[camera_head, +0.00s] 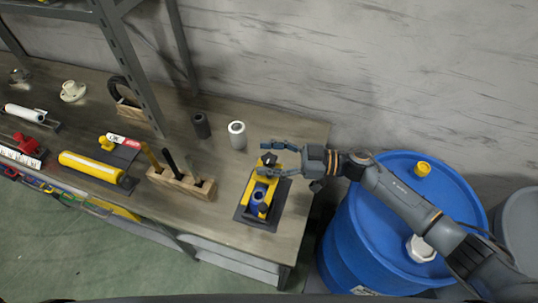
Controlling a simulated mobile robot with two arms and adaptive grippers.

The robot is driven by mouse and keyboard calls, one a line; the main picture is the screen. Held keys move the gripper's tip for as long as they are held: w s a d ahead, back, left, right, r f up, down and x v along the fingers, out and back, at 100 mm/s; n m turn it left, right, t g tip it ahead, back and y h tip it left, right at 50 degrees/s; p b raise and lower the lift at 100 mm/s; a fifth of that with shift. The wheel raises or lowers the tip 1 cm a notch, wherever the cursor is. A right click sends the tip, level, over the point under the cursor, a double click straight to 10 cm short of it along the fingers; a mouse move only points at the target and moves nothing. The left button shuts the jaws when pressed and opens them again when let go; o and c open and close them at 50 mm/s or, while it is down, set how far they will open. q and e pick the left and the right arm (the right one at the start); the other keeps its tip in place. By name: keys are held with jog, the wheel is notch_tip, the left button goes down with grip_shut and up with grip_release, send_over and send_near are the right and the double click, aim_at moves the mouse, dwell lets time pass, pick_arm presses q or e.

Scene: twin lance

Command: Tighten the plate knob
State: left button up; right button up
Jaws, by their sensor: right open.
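A yellow fixture with a blue cylinder in it (258,197) stands on a dark base plate (243,215) near the right end of the workbench. A small black knob (268,159) shows at the fixture's far end. My right gripper (262,158) reaches in from the right. Its fingers are apart, one on the far side of the knob and one on the near side. I cannot tell whether they touch it. The near finger partly covers the fixture's yellow top. My left gripper is not in view.
The workbench (311,137) has bare wood right of the fixture. A white roll (237,135) and a dark cylinder (201,125) stand behind it. A wooden block with upright tools (182,182) is to the left.

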jog(key=shift+c, duration=0.5)
jog(key=c, duration=1.1)
jog(key=shift+r+m+t+p, duration=0.2)
jog(key=shift+m+t+p, duration=0.2)
jog(key=shift+t+p, duration=0.35)
jog(key=m+t+p, duration=0.1)
jog(key=t+p, duration=0.1)
jog(key=m+t+h+p, duration=0.1)
jog(key=m+t+p, duration=0.1)
jog(key=shift+s+h, duration=0.1)
jog(key=shift+h, duration=0.2)
jog(key=m+t+h+p, duration=0.1)
jog(key=m+t, duration=0.1)
jog(key=shift+t, duration=0.35)
jog(key=shift+f+m+t+h, duration=0.2)
jog(key=shift+m+t+h, duration=0.7)
jog(key=shift+t+h, duration=0.15)
jog(key=shift+m+t+h, duration=0.4)
jog(key=shift+t+h, duration=0.15)
jog(key=shift+t, duration=0.1)
jog(key=shift+m+t+h+b, duration=1.25)
jog(key=shift+m+t+h, duration=0.5)
jog(key=shift+h, duration=0.65)
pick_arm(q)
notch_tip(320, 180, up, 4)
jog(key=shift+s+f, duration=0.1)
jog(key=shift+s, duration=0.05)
pick_arm(e)
jog(key=shift+m, duration=0.25)
jog(key=shift+h, duration=0.3)
